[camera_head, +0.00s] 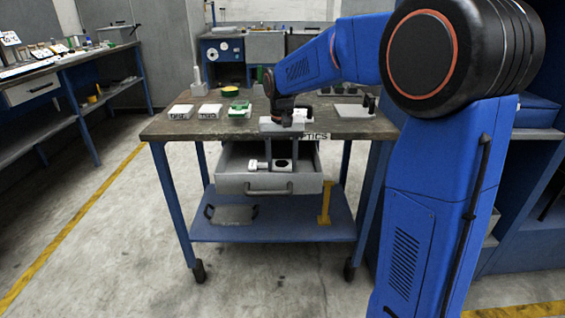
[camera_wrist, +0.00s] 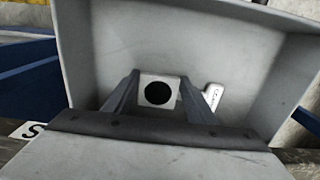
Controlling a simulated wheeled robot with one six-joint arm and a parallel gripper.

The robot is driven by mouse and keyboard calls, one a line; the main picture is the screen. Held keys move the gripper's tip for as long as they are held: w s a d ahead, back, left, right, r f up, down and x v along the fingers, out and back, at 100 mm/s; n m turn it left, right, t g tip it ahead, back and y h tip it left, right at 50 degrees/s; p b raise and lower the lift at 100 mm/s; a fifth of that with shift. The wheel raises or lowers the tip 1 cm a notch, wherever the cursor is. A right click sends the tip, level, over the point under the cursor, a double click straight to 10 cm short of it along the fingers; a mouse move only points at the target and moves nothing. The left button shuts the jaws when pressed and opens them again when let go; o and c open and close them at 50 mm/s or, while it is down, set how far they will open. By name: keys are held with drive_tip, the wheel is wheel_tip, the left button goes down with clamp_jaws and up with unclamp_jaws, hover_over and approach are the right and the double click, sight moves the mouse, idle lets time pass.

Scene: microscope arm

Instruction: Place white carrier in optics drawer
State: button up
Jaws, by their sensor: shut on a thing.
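The optics drawer (camera_head: 240,186) is pulled open below the worktable top, with an "OPTICS" label partly hidden by my gripper. In the wrist view the grey drawer (camera_wrist: 220,45) fills most of the picture. My gripper (camera_head: 283,158) points down over the drawer. It is shut on the white carrier (camera_wrist: 144,82), a small white block with a round black hole, held between the two fingers (camera_wrist: 158,80). The carrier (camera_head: 284,168) also shows in the head view, within the drawer's outline. I cannot tell whether it touches the drawer floor.
A small white labelled piece (camera_wrist: 213,96) lies in the drawer, right of the carrier in the wrist view. White labelled blocks (camera_head: 180,112) and a green-and-yellow item (camera_head: 240,108) stand on the worktable (camera_head: 160,128). A yellow stand (camera_head: 325,203) is on the lower shelf.

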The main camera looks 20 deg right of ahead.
drive_tip(key=shift+f, duration=0.1)
drive_tip(key=o, duration=1.1)
wheel_tip(320, 180, up, 12)
drive_tip(key=s+d+t, duration=0.1)
drive_tip(key=s, duration=0.8)
drive_tip(key=s+d+f+n+t, duration=0.1)
drive_tip(key=s+f, duration=0.3)
drive_tip(key=s, duration=0.4)
drive_tip(key=s+d+f+n+t, duration=0.1)
drive_tip(key=s+f, duration=0.3)
drive_tip(key=s, duration=0.4)
drive_tip(key=s+f+n+t, duration=0.1)
drive_tip(key=s+f, duration=0.3)
drive_tip(key=s, duration=0.5)
drive_tip(key=shift+d+f+n+t, duration=0.3)
drive_tip(key=shift+d+t, duration=0.1)
